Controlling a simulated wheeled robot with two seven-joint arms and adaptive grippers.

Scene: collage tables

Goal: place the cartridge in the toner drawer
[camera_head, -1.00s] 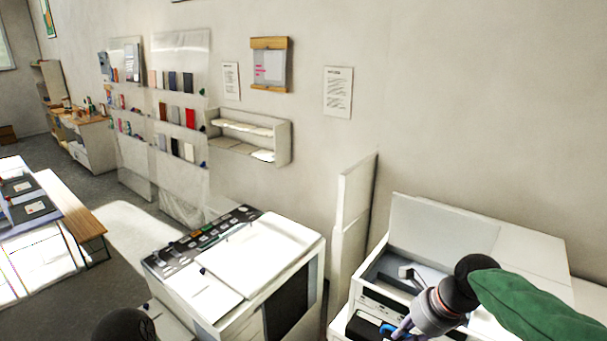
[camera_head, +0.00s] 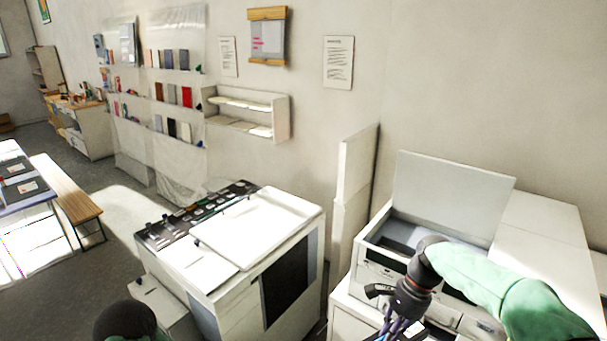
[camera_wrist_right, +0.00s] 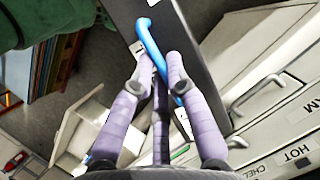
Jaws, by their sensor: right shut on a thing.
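The cartridge is a long dark grey block (camera_wrist_right: 190,62) with a blue handle (camera_wrist_right: 149,42) in the right wrist view. My right gripper (camera_wrist_right: 160,70) is shut on the blue handle, its purple fingers around it. In the head view my right gripper (camera_head: 388,322) is at the bottom edge, in front of the white printer (camera_head: 372,262) with its raised lid; the cartridge cannot be made out there. I cannot tell which part is the toner drawer. My left gripper is out of view; only a dark rounded part of my left arm shows at bottom left.
A white copier (camera_head: 215,290) stands left of the printer, with a narrow gap between them. Pale drawer fronts with metal handles (camera_wrist_right: 258,92) and labels lie right of the cartridge in the wrist view. Open floor (camera_head: 110,285) lies at the left.

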